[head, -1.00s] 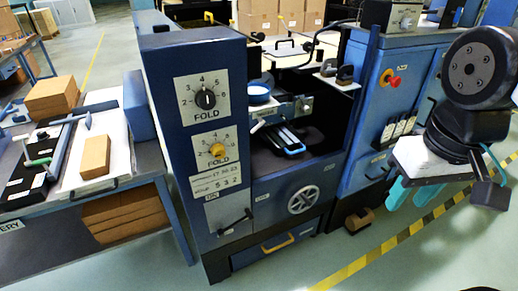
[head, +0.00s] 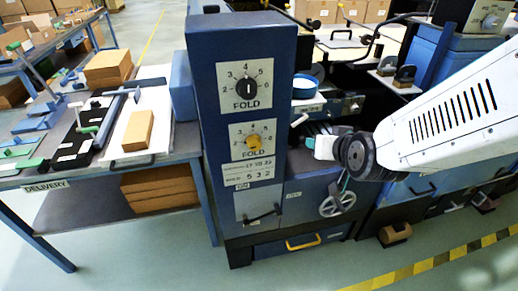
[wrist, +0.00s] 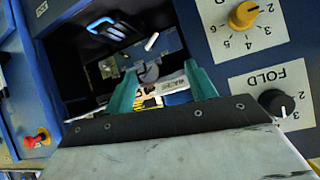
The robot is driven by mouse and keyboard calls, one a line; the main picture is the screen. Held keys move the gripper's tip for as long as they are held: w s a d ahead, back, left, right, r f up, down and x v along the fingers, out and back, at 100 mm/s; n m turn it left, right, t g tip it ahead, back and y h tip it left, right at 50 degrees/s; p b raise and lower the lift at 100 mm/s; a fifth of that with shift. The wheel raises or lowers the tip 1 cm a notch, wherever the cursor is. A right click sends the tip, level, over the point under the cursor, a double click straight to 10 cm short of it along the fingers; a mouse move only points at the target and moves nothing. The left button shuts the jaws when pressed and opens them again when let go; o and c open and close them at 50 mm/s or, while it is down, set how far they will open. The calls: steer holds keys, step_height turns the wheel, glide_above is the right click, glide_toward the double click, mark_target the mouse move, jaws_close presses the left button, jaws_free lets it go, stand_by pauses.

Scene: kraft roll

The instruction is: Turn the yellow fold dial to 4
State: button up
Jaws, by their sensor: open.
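The yellow fold dial (head: 253,140) sits on the lower white FOLD plate of the blue column. It also shows at the top right of the wrist view (wrist: 243,15). I cannot clearly read which number it points at. My gripper (head: 316,145) is just right of the column in the head view, apart from the dial, with its fingers partly hidden. In the wrist view my gripper's two teal fingers (wrist: 160,72) are spread with nothing between them, and the dial is to their right.
A black fold dial (head: 246,87) is above the yellow one. A black handle (head: 263,215) and a handwheel (head: 337,200) are lower on the machine. A recessed bay lies behind my gripper. The delivery table (head: 180,140) stands left, and a red knob (wrist: 43,136) shows at left.

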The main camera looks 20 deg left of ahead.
steer(key=a+f+n+t+y, duration=0.15)
steer(key=a+f, duration=0.25)
steer(key=a, duration=0.4)
steer(key=n+t+y, duration=0.1)
steer(key=t+y, duration=0.2)
glide_toward(256, 148)
steer(key=x, duration=0.2)
steer(key=shift+t, duration=0.25)
steer(key=x, duration=0.7)
steer(key=shift+w+a+f, duration=0.1)
steer(key=shift+a, duration=0.1)
steer(key=c, duration=1)
